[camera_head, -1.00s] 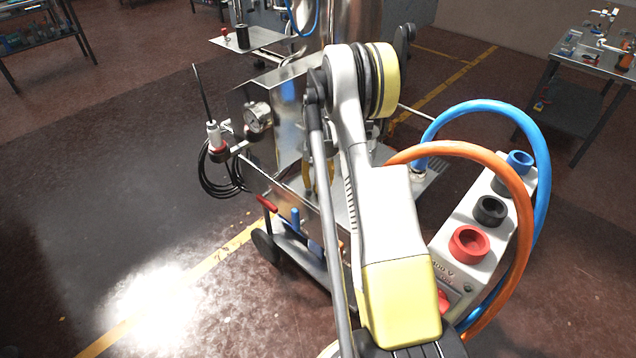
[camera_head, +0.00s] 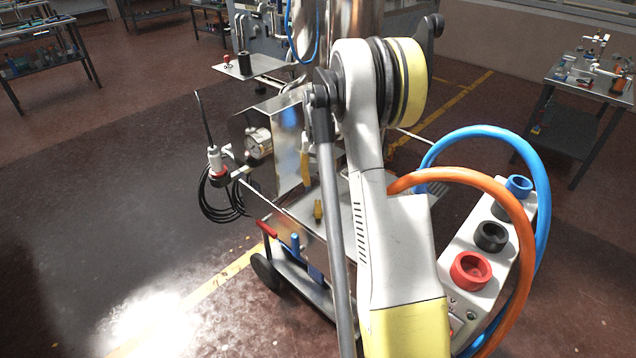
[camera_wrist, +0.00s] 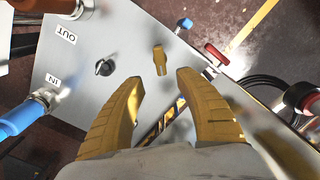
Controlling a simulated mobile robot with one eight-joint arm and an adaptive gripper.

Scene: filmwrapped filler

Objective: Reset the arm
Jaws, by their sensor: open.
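My gripper (camera_wrist: 160,88) shows in the wrist view as two yellow fingers, spread apart with nothing between them. The fingers are above a light grey machine panel (camera_wrist: 82,60). A small yellow valve handle (camera_wrist: 160,60) sits on the panel just beyond the fingertips, apart from them, and a black knob (camera_wrist: 105,67) is to its left. In the head view my white and yellow arm stands in front of the steel machine (camera_head: 282,135) and hides part of it.
Blue (camera_head: 540,170) and orange (camera_head: 515,215) hoses loop at the right, by a box with a red socket (camera_head: 471,272). A black cable coil (camera_head: 222,195) hangs on the machine's left. A work table (camera_head: 590,85) stands at the back right. The left floor is clear.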

